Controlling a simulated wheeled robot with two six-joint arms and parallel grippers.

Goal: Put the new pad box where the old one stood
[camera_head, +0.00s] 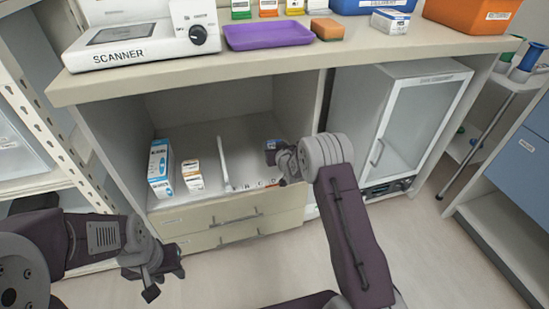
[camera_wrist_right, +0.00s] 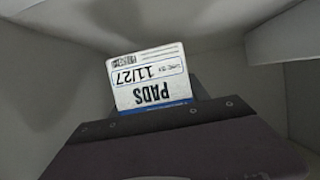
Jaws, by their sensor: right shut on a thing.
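A white box with a blue edge, labelled PADS 11/27 (camera_wrist_right: 148,76), shows upside down in the right wrist view, just beyond the dark gripper body. In the head view, a small blue and white part of this box (camera_head: 271,144) shows at my right gripper (camera_head: 280,154). My right gripper is shut on it, inside the open cabinet bay, right of the white divider; the fingertips are mostly hidden. A second white and blue box (camera_head: 391,21) stands on the countertop; its print is too small to read. My left gripper (camera_head: 163,281) is open and empty, low before the drawers.
In the bay (camera_head: 225,135) stand a tall blue and white box (camera_head: 160,168), a smaller white box (camera_head: 192,175) and an upright divider (camera_head: 223,163). The counter (camera_head: 270,67) overhangs it. A glass-door cabinet (camera_head: 408,120) is to the right. A purple tray (camera_head: 268,34) lies on top.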

